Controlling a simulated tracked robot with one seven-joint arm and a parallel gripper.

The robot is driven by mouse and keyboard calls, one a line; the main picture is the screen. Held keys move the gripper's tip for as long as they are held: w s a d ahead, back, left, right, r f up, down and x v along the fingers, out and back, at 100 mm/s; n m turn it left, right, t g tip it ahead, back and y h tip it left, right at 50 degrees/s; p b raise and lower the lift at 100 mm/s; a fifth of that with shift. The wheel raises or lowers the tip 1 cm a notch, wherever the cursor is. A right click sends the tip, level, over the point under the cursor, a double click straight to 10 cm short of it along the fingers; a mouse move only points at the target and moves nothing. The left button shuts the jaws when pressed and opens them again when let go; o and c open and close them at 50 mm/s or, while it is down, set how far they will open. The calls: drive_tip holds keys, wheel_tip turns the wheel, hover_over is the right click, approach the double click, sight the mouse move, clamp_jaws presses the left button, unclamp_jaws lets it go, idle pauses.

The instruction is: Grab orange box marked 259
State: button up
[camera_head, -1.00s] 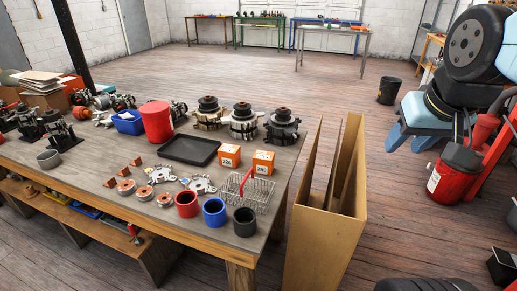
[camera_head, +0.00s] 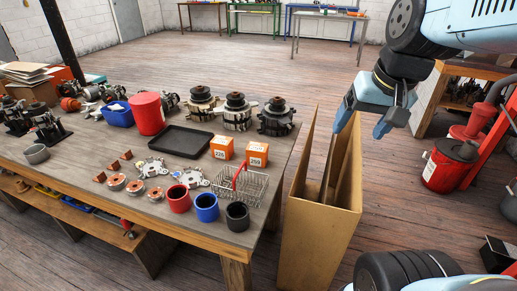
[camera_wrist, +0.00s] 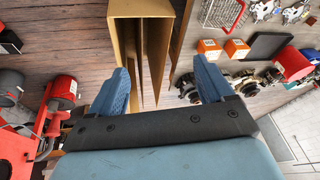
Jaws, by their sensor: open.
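The orange box marked 259 (camera_head: 257,153) stands on the workbench near its right edge, with a white label on its front. A similar orange box marked 226 (camera_head: 221,147) stands just left of it. My gripper (camera_head: 358,125) is open and empty, above and beside the tall cardboard box, to the right of the workbench and apart from both orange boxes. In the wrist view my gripper (camera_wrist: 162,88) has its blue fingers spread wide. There the two orange boxes show at upper right, one of them at the right (camera_wrist: 236,48); their labels are too small to read.
A wire basket with a red handle (camera_head: 240,186) stands in front of the 259 box. A black tray (camera_head: 180,141) lies to the left, and alternator parts (camera_head: 277,118) stand behind. The open cardboard box (camera_head: 318,235) stands on the floor beside the workbench (camera_head: 236,253).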

drive_tip(key=shift+o, duration=0.8)
drive_tip(key=w+a+f+m+g+y, duration=0.4)
drive_tip(key=w+a+f, duration=0.1)
drive_tip(key=w+f, duration=0.2)
drive_tip(key=shift+w+a+f+g+y, duration=0.35)
drive_tip(key=shift+w+g+y, duration=0.05)
drive_tip(key=shift+w, duration=0.05)
drive_tip(key=m+t+y, duration=0.6)
drive_tip(key=m+y, duration=0.5)
drive_tip(key=m, duration=0.5)
approach(257, 147)
drive_tip(key=a, duration=0.2)
drive_tip(key=w+a+f, duration=0.1)
drive_tip(key=shift+a, duration=0.3)
drive_tip(key=shift+x, duration=3.15)
drive_tip(key=shift+d+r, duration=0.1)
drive_tip(key=shift+r, duration=0.05)
drive_tip(key=c, duration=1.2)
